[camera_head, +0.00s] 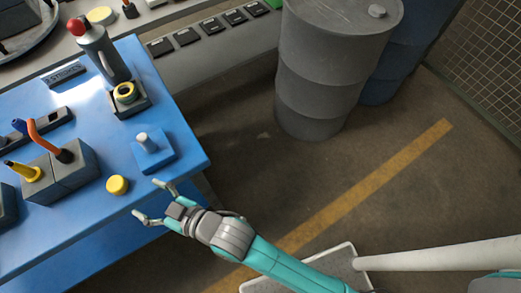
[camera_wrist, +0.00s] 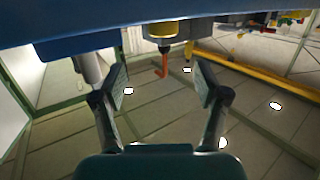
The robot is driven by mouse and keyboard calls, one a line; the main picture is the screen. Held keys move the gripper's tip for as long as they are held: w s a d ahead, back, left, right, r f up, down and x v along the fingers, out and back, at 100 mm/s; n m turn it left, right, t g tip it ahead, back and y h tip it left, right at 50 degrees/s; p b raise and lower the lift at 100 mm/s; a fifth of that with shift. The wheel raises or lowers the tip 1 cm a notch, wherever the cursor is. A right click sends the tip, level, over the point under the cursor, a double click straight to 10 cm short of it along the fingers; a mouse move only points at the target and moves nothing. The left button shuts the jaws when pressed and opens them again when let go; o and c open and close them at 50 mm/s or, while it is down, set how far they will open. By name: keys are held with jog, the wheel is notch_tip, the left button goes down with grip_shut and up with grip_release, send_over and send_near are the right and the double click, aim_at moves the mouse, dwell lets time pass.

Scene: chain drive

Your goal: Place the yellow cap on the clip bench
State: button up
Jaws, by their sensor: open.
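The yellow cap (camera_head: 117,185) is a short round piece lying near the front edge of a blue bench (camera_head: 110,222). In the wrist view, which is upside down, the yellow cap (camera_wrist: 158,29) shows at the top centre. My gripper (camera_head: 152,201) is open and empty just off the bench edge, right of the cap and apart from it. Its spread fingers (camera_wrist: 160,84) frame empty space in the wrist view. A blue block with a grey post (camera_head: 152,152) stands behind the cap, to its right. No readable label shows which surface is the clip bench.
Grey blocks with an orange hooked tool (camera_head: 52,142) and a yellow-handled tool (camera_head: 22,172) stand left of the cap. A grey drum (camera_head: 325,70) stands beyond the open floor.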

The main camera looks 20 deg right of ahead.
jog(key=s+d+f+m+t+h, duration=0.1)
jog(key=s+d+f+m+h, duration=0.15)
jog(key=d, duration=0.55)
jog(key=s+d+f+m+t+h, duration=0.1)
jog(key=s+d+f, duration=0.15)
jog(key=d, duration=0.55)
jog(key=s+d+f+m+t+h, duration=0.1)
jog(key=s+d+h, duration=0.15)
jog(key=d, duration=0.45)
jog(key=s+d+r+m+h, duration=0.2)
jog(key=s+d+h, duration=0.1)
jog(key=s+d, duration=0.3)
jog(key=s+d+r+m+h, duration=0.2)
jog(key=s+d+r, duration=0.1)
jog(key=s+d, duration=0.4)
jog(key=s, duration=0.3)
jog(key=shift+s+m+t+h, duration=0.35)
jog(key=shift+s+t+h, duration=0.05)
